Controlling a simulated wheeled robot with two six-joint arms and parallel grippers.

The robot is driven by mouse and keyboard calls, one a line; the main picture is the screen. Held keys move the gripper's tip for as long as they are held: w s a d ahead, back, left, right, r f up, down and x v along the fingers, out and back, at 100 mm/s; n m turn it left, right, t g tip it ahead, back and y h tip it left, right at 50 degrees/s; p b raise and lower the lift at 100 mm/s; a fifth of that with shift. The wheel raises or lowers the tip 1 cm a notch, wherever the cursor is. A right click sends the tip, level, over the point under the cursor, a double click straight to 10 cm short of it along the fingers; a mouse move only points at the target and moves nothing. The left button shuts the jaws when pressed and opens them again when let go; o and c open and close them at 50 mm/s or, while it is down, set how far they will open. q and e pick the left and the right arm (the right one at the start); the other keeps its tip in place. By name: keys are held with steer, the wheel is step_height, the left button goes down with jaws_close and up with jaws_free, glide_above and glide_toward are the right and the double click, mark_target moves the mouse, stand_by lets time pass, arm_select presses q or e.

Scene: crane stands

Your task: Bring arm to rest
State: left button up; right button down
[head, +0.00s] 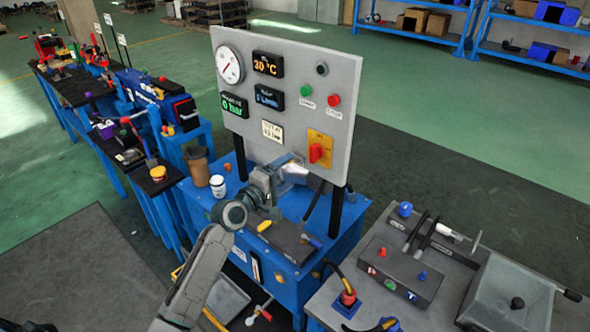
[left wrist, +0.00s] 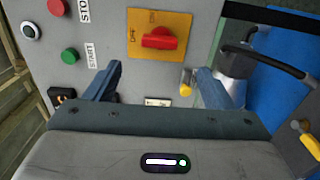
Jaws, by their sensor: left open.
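My left gripper (head: 292,168) is in front of the lower part of the grey control panel (head: 285,85), above the blue stand. In the left wrist view its two blue-grey fingers (left wrist: 158,85) are wide apart with nothing between them. The red rotary switch (head: 318,153) on its yellow plate sits to the right of the gripper in the head view. In the left wrist view this switch (left wrist: 157,39) lies ahead of the fingers, apart from them. My left arm (head: 205,270) reaches up from the bottom of the head view. My right gripper does not show.
The blue stand (head: 282,282) carries a brown cup (head: 197,165) and a white jar (head: 218,186) left of my arm. A grey bench (head: 440,300) with a control box (head: 398,272) stands at the right. Open floor lies behind the panel.

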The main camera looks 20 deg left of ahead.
arm_select(q)
steer(key=shift+s, duration=0.2)
stand_by(0.3)
steer(key=s+a+f+m+g+y, duration=0.1)
steer(key=s+a+f+g+y, duration=0.1)
steer(key=f, duration=1.1)
steer(key=s+a+f+m+g+y, duration=0.1)
steer(key=s+a+f+g+y, duration=0.1)
steer(key=f, duration=1)
steer(key=s+a+f+m+g+y+b, duration=0.1)
steer(key=s+f+m+g, duration=0.1)
steer(key=s+f, duration=0.7)
steer(key=s+a+f+m+g+y, duration=0.15)
steer(key=s+f, duration=0.35)
steer(key=f, duration=0.8)
steer(key=s+f+m+g, duration=0.2)
steer(key=s+f, duration=0.5)
steer(key=s, duration=0.6)
steer(key=s+d+f+m+g, duration=0.1)
steer(key=s+f+m+g, duration=0.2)
steer(key=s+f, duration=0.4)
steer(key=s+f+m+g, duration=0.3)
steer(key=s+f, duration=0.4)
steer(key=s, duration=1.4)
steer(key=shift+d+f+m+b, duration=0.15)
steer(key=shift+d+m+b, duration=0.25)
steer(key=shift+m, duration=0.15)
steer(key=shift+y, duration=0.25)
